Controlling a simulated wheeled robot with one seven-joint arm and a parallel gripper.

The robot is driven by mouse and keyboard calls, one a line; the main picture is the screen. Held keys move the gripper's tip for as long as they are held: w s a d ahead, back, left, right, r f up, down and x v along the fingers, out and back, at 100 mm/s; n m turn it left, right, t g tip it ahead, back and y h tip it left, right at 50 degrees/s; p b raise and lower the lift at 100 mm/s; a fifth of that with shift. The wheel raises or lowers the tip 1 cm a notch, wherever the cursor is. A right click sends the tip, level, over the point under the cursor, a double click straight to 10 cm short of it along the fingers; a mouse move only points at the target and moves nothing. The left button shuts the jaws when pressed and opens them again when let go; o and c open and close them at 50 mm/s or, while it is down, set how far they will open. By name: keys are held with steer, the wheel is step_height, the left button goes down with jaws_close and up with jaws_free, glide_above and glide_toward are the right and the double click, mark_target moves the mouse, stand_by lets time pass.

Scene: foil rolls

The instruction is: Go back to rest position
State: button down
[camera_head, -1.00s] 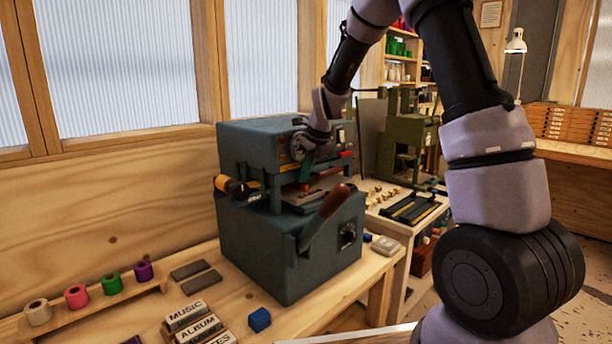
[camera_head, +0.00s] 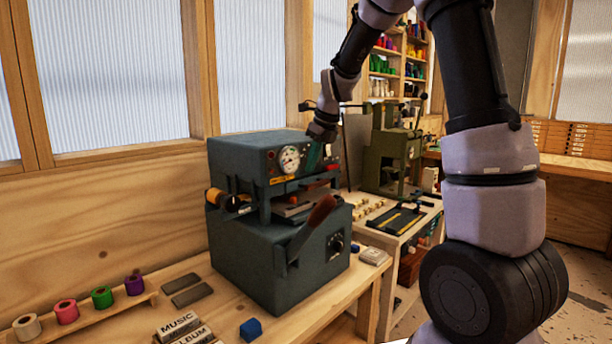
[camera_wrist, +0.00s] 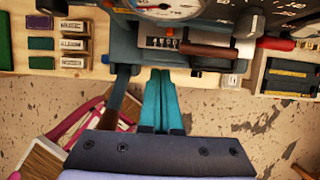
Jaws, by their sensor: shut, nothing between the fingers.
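My gripper (camera_wrist: 160,75) shows in the wrist view as two teal fingers pressed together with nothing between them. In the head view my gripper (camera_head: 314,158) is small and partly lost against the dark press (camera_head: 245,258). It is in front of the press's upper right face, beside the round dial (camera_head: 289,160). In the wrist view the fingertips point toward the press's front opening, just below a row of small type (camera_wrist: 160,43). I cannot tell the exact gap between the fingers and the press.
Foil rolls in white, pink, green (camera_head: 102,297) and purple stand on a wooden rack at the left. Labelled blocks (camera_head: 178,325) and a blue block (camera_head: 251,329) lie on the bench. The press's red-brown lever handle (camera_head: 322,212) sticks out in front. A green machine (camera_head: 393,155) stands behind.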

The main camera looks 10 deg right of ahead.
steer(key=s+d+r+n+t, duration=0.1)
steer(key=s+d+r+n, duration=0.2)
steer(key=s+r+n, duration=0.4)
steer(key=s+d+r+n+t, duration=0.1)
steer(key=s+d+n, duration=0.1)
steer(key=s+n, duration=0.6)
steer(key=s+d+r+n+t, duration=0.1)
steer(key=s+d+r+n, duration=0.1)
steer(key=s+n, duration=0.7)
steer(key=s, duration=0.4)
steer(key=shift+s+d+r+n+t+h, duration=0.2)
steer(key=shift+s+n+t+h, duration=0.1)
steer(key=shift+s, duration=0.1)
